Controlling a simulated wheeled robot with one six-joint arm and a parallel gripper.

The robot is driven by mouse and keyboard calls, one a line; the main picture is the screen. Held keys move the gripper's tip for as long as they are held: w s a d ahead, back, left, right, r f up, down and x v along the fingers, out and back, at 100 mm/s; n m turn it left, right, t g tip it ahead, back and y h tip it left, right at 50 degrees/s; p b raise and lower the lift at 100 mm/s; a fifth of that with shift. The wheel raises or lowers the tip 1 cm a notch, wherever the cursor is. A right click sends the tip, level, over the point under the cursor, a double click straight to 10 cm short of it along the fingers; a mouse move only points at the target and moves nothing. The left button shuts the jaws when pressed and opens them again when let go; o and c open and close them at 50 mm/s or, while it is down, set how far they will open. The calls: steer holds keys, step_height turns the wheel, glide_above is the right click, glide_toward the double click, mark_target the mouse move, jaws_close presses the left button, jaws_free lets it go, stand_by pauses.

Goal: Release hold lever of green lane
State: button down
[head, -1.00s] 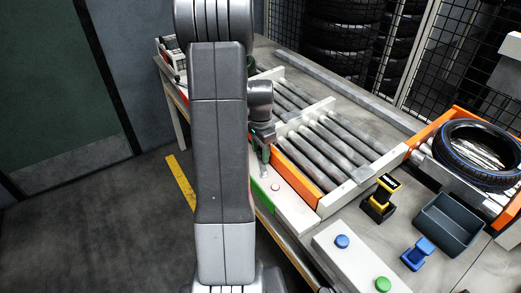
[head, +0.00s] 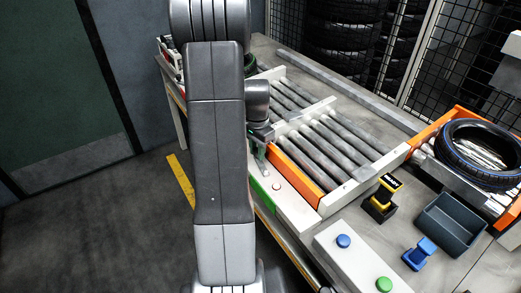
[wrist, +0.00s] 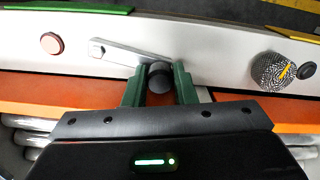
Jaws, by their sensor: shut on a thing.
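The hold lever (wrist: 125,53) is a pale flat bar on the white rail in the wrist view. It runs aslant from a pivot at its left end to a dark round knob (wrist: 160,77). My gripper (wrist: 160,80) has its two green fingers on either side of this knob and is shut on it. In the head view my gripper (head: 262,160) is at the near side of the roller lane, partly hidden by my arm. A green strip (head: 264,197) marks the rail's near side; a green strip (wrist: 70,8) also shows in the wrist view.
A reddish button (wrist: 52,43) lies left of the lever, and a speckled round part (wrist: 272,70) lies right. An orange rail (head: 300,175) borders the rollers (head: 335,150). A tyre (head: 478,152), a dark bin (head: 450,222) and a button box (head: 360,262) stand to the right.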

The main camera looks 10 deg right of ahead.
steer(key=a+n, duration=0.2)
steer(key=n, duration=0.1)
steer(key=shift+s, duration=0.3)
steer(key=shift+s+a+n+b, duration=0.3)
steer(key=shift+a+n, duration=0.15)
steer(key=shift+n, duration=0.5)
steer(key=shift+s+a+n+b, duration=0.15)
steer(key=shift+s+a+n, duration=0.2)
steer(key=shift+n, duration=0.6)
steer(key=c, duration=1.2)
jaws_free()
steer(key=shift+a, duration=0.1)
step_height(320, 180, up, 14)
steer(key=shift+f, duration=0.1)
